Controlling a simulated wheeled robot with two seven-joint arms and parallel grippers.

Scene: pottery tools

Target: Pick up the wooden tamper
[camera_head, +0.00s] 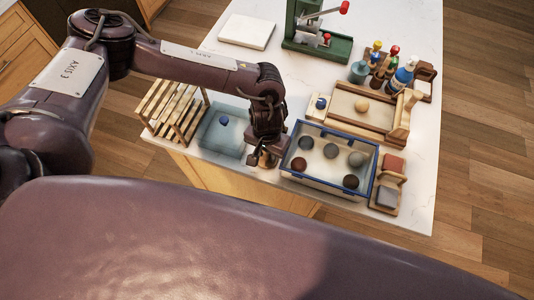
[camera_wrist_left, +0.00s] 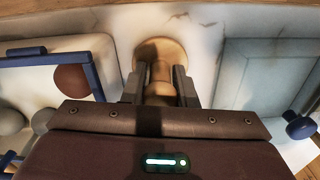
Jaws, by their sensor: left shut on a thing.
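The wooden tamper (camera_wrist_left: 161,56) is light brown, with a wide round end and a narrower neck. In the left wrist view it is between the two dark fingers of my left gripper (camera_wrist_left: 160,86), which is shut on it. In the head view my left gripper (camera_head: 264,150) points down near the table's front edge, between the blue-rimmed bin and the pale blue tray. Only a small brown part of the tamper (camera_head: 267,160) shows there, below the gripper. I cannot tell whether it touches the table. My right gripper is not in view.
The blue-rimmed bin (camera_head: 341,137) with several balls stands just right of the gripper. The pale blue tray (camera_head: 222,142) with a blue knob lies just left. A wooden rack (camera_head: 172,108) is further left. A green press (camera_head: 312,35) and bottles (camera_head: 402,75) stand further back.

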